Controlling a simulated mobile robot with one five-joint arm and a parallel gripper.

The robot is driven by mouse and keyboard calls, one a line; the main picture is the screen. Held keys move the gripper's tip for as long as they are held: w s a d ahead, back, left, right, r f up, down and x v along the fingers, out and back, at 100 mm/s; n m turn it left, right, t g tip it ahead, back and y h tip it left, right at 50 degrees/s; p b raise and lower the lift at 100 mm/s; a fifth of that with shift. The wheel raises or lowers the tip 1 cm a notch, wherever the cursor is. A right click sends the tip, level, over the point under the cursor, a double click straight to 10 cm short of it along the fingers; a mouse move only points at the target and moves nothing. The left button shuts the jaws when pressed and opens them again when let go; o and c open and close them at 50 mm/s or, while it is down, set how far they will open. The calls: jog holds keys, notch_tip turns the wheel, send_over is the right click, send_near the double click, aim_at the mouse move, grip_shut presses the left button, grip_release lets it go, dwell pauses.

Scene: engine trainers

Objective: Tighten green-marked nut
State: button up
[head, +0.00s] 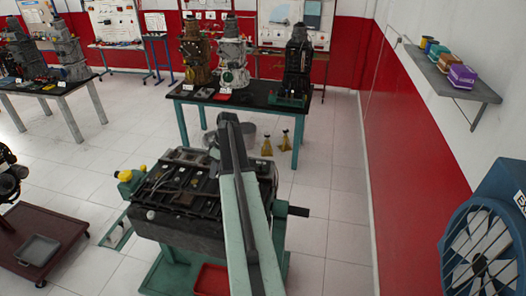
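I cannot make out a green-marked nut in the head view. A dark engine block (180,190) lies on a green stand (165,272) in the near middle, and its right part is partly hidden. Small fittings on its top are too small to tell apart. A grey engine (232,52) with a green round part (227,77) low on its front stands on the table behind. A brown engine (195,55) is left of it, and a dark engine (298,60) is right of it. I cannot make out my gripper.
The black-topped table (262,101) stands behind the block. A red tray (211,279) is low on the stand. A blue fan (490,235) is at the right, below a wall shelf (450,80). A brown cart (50,235) is at the left. Floor (335,200) is clear right of the block.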

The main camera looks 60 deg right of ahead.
jog(key=s+d+r+t, duration=0.1)
jog(key=s+d, duration=0.7)
jog(key=d, duration=0.6)
jog(key=n, duration=0.1)
send_near(260, 165)
jog(key=shift+t, duration=0.3)
jog(key=b+x, duration=0.4)
jog(key=x, duration=0.1)
jog(key=s+b+x, duration=0.1)
jog(key=b+x, duration=0.1)
jog(key=shift+w+f, duration=0.15)
jog(key=shift+f, duration=0.2)
jog(key=shift+w+f+b, duration=0.2)
jog(key=shift+f+b, duration=0.1)
jog(key=shift+b, duration=0.05)
jog(key=shift+r, duration=0.1)
